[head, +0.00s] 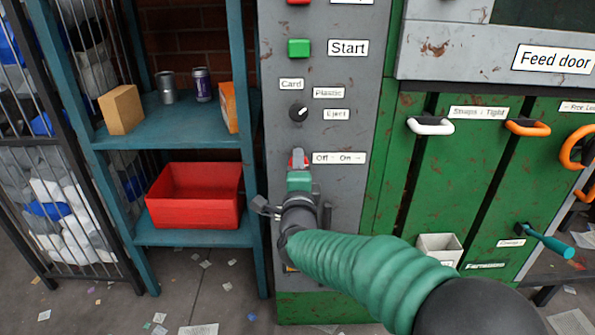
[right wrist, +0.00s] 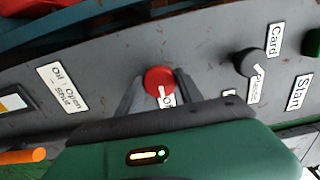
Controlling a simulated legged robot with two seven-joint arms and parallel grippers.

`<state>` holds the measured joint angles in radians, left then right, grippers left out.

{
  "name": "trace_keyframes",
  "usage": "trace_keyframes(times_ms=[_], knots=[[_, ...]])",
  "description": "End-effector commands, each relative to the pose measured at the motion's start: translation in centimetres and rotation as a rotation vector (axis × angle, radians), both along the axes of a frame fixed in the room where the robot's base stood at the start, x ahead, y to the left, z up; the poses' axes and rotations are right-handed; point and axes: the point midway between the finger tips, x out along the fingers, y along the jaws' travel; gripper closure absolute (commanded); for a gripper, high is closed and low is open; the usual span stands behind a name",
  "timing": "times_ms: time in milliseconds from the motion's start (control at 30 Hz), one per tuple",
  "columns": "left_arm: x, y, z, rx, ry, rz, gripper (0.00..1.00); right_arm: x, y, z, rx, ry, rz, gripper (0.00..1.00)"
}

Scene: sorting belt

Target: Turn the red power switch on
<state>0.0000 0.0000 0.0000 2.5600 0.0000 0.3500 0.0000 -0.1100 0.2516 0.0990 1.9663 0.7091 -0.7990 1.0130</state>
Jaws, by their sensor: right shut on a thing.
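The red power switch (right wrist: 160,79) is a round red knob on the grey control panel, with my right gripper (right wrist: 158,92) around it, one finger on each side. In the head view only red slivers of the switch (head: 292,162) show beside my right gripper (head: 299,158), which covers most of it. The "Off - On" label (head: 339,158) is just right of the switch. In the wrist view the fingers partly cover a label by the knob. Which way the switch is turned cannot be told. My left gripper is not in view.
Above the switch are a black selector knob (head: 298,112) and a green Start button (head: 299,48). A teal shelf (head: 180,133) with a red bin (head: 195,194) stands to the left. Green doors with white and orange handles (head: 431,126) are on the right.

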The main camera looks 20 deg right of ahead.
Motion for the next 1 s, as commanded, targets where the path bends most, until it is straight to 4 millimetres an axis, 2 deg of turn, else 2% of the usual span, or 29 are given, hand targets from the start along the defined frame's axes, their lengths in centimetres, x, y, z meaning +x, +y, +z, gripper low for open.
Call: trace_keyframes(times_ms=[33,367,400,567,867,1000], knots=[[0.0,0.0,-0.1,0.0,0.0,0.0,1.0,-0.1,0.0,-0.6,0.006,0.012,-0.001,0.97],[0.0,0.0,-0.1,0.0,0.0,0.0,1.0,-0.1,0.0,-0.7,0.009,0.012,-0.001,0.97],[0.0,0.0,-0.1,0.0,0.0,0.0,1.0,-0.1,-0.1,-0.7,0.009,0.012,-0.001,0.55],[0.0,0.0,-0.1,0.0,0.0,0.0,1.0,0.0,-0.1,-0.5,0.007,0.009,-0.001,0.35],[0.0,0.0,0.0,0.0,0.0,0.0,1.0,-0.2,0.0,-0.2,0.005,0.004,0.0,0.35],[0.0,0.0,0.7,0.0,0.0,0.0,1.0,-1.8,0.5,0.1,0.005,0.004,0.001,0.35]])
